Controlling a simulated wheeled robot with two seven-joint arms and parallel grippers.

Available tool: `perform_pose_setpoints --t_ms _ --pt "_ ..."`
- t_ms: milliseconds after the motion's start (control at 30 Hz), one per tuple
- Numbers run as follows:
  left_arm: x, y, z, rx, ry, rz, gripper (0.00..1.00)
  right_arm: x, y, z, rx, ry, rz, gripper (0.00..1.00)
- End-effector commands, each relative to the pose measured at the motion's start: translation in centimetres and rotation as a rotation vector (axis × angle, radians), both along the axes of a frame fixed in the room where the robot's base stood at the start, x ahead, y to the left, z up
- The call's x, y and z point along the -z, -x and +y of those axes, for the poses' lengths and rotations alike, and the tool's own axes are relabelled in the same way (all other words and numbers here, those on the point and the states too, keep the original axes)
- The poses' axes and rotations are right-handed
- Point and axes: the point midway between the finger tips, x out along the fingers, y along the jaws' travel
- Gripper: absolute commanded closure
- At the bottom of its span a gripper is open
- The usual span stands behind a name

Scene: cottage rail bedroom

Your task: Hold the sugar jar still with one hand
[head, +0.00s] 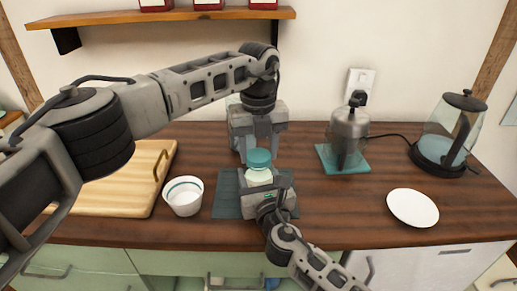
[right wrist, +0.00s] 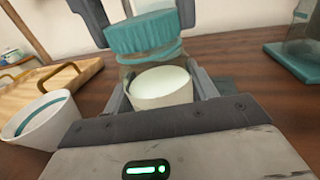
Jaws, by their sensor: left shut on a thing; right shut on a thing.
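The sugar jar (head: 258,177) has a clear body, pale contents and a teal lid (head: 259,158). It stands upright on a dark teal mat (head: 228,198). In the right wrist view the jar (right wrist: 162,88) fills the middle, with the lid (right wrist: 145,32) above it. My right gripper (head: 268,192) comes from the front and is shut on the jar's lower body. My left gripper (head: 258,152) comes down from above and is shut on the lid, one finger at each side. I cannot tell whether the lid is seated tight.
A white bowl (head: 183,197) stands close left of the mat, by a wooden board (head: 122,183). A metal pot (head: 348,130) on a teal mat, a glass kettle (head: 448,130) and a white plate (head: 413,207) are to the right. Bare counter lies between.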

Motion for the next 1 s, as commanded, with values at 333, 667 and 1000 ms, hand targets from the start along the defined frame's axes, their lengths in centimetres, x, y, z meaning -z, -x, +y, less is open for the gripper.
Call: perform_pose_setpoints --t_ms 333,667,1000 --pt "-0.1 -0.06 -0.04 -0.879 0.002 -0.001 0.79 0.21 0.08 0.04 -0.001 0.001 0.004 1.0" --pt "-0.12 -0.05 -0.06 -1.376 0.002 0.001 0.79 0.22 0.08 0.04 -0.001 0.001 0.004 1.0" --pt "-0.13 -0.05 -0.06 -1.374 0.002 0.001 0.79 0.21 0.07 0.03 -0.001 0.001 0.004 1.0"
